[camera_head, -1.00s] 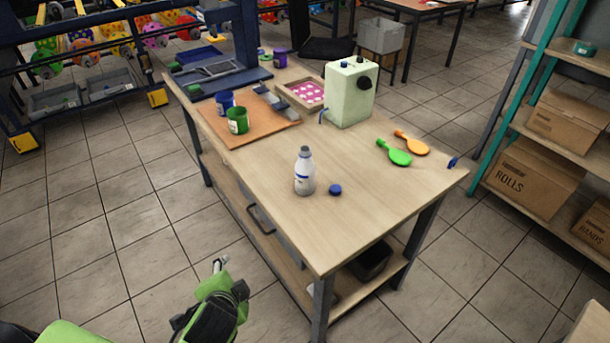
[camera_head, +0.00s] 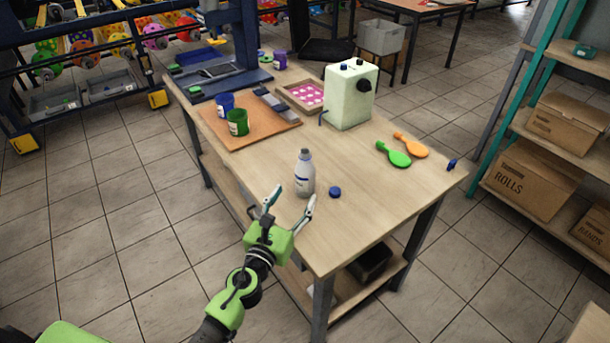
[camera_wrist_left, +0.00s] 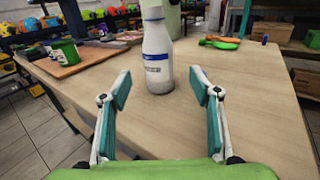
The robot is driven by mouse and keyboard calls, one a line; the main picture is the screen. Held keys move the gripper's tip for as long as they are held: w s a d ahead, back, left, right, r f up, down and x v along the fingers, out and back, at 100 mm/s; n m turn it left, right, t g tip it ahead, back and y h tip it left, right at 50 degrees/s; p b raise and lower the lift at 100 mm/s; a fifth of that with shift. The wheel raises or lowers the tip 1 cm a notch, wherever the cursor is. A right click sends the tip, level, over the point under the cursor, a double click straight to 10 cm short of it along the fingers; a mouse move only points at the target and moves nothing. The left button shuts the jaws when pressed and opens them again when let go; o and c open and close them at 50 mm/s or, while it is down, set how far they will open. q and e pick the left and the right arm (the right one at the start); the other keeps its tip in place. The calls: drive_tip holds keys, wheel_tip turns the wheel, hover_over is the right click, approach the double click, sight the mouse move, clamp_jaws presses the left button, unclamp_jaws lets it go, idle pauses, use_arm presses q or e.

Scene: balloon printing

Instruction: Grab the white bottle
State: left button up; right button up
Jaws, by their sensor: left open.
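The white bottle (camera_head: 304,175) stands upright on the wooden table (camera_head: 350,220), near its left long edge, with its mouth uncapped. It also shows in the left wrist view (camera_wrist_left: 157,55), beyond the fingers and centred between them. My left gripper (camera_head: 292,197) is open and empty at the table's edge, just short of the bottle. In the left wrist view my gripper's two fingers (camera_wrist_left: 165,90) are spread wide, with bare tabletop between them and the bottle. My right gripper is in neither view.
A blue cap (camera_head: 335,192) lies right of the bottle. A pale green machine (camera_head: 350,95) stands behind. Green (camera_head: 394,154) and orange (camera_head: 412,146) paddles lie at right.

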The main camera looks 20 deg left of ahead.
sight(301, 183)
use_arm(q)
drive_tip(key=w, duration=0.6)
drive_tip(key=w+b, duration=0.1)
drive_tip(key=w, duration=0.2)
drive_tip(key=shift+w+d+f, duration=0.2)
drive_tip(key=shift+w+f, duration=0.05)
drive_tip(key=shift+r, duration=0.1)
drive_tip(key=c, duration=1.4)
